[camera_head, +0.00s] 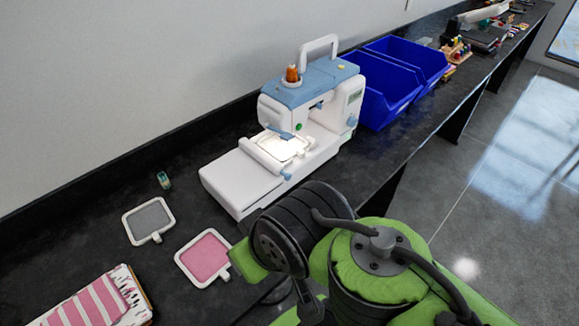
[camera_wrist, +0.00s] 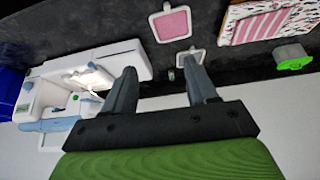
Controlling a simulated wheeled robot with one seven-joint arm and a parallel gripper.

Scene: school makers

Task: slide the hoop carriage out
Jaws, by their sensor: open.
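The white and blue sewing machine (camera_head: 335,100) stands on the dark counter; it also shows at the left of the wrist view (camera_wrist: 50,112). Its flat white bed (camera_head: 235,183) extends to the left. The hoop carriage (camera_head: 260,158) is a white bar across the bed, with a small blue knob at its near end. A pale hoop (camera_head: 296,148) beside it lies under the lit needle area. My gripper (camera_wrist: 165,72) is open with nothing between its fingers; one finger overlaps the machine bed in the wrist view. In the head view my arm hides the fingers.
A grey-filled hoop (camera_head: 150,218) and a pink-filled hoop (camera_head: 205,258) lie left of the machine. A small spool (camera_head: 164,180) stands behind them. Striped fabric (camera_head: 95,304) lies at the lower left. Blue bins (camera_head: 385,95) stand right of the machine.

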